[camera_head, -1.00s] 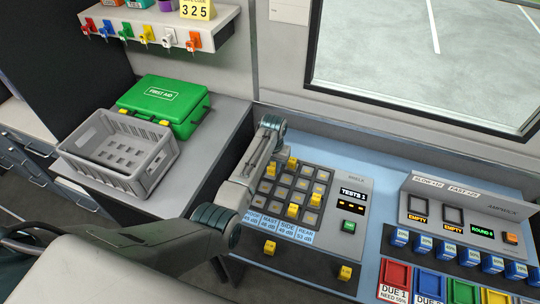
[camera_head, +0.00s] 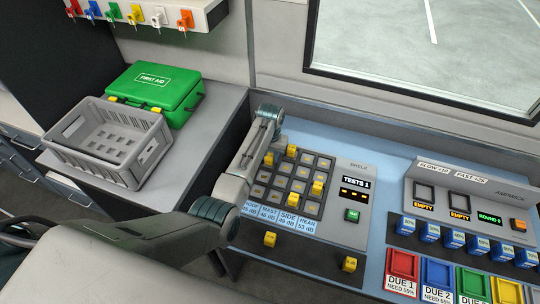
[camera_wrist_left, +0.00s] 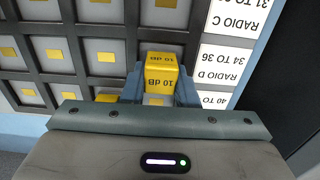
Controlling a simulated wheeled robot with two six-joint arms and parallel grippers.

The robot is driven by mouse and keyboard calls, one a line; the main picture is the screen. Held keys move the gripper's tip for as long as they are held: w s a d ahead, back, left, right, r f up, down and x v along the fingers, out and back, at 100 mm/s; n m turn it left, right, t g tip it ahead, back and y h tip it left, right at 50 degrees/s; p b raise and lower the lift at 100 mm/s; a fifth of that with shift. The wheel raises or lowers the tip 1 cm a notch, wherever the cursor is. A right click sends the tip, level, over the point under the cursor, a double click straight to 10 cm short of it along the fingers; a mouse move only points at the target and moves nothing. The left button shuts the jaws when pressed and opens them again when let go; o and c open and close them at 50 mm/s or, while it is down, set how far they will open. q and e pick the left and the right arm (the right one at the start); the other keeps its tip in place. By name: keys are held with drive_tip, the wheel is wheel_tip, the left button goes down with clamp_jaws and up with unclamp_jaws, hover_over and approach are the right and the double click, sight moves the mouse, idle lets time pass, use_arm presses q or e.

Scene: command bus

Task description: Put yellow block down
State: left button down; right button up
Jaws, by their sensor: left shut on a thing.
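A yellow block marked 10 dB (camera_wrist_left: 160,75) is between the fingers of my left gripper (camera_wrist_left: 160,88), which is shut on it. It stands over the leftmost column of the panel's grid of square cells (camera_head: 303,172). In the head view the held block (camera_head: 268,159) shows just right of my left arm, which hides most of the gripper. I cannot tell whether the block rests fully in its cell. Another yellow block (camera_head: 291,151) stands close by in the grid. My right gripper is not in view.
More yellow blocks stand in the grid (camera_head: 317,188) and on the front ledge (camera_head: 270,239). A display reading TESTS 1 (camera_head: 355,183) and a green button (camera_head: 352,215) are right of the grid. A grey crate (camera_head: 108,165) and green first aid case (camera_head: 155,92) sit on the left counter.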

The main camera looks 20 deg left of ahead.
sight(270, 154)
use_arm(q)
drive_tip(key=shift+s+f, duration=0.35)
drive_tip(key=shift+f, duration=0.15)
drive_tip(key=c, duration=1.4)
unclamp_jaws()
drive_tip(key=shift+c, duration=0.2)
drive_tip(key=shift+o, duration=1.2)
drive_tip(key=shift+s+f, duration=0.1)
drive_tip(key=shift+f, duration=0.05)
drive_tip(key=shift+o, duration=0.3)
drive_tip(key=shift+r, duration=0.25)
wheel_tip(270, 154, up, 13)
drive_tip(key=b, duration=0.3)
drive_tip(key=shift+w, duration=0.45)
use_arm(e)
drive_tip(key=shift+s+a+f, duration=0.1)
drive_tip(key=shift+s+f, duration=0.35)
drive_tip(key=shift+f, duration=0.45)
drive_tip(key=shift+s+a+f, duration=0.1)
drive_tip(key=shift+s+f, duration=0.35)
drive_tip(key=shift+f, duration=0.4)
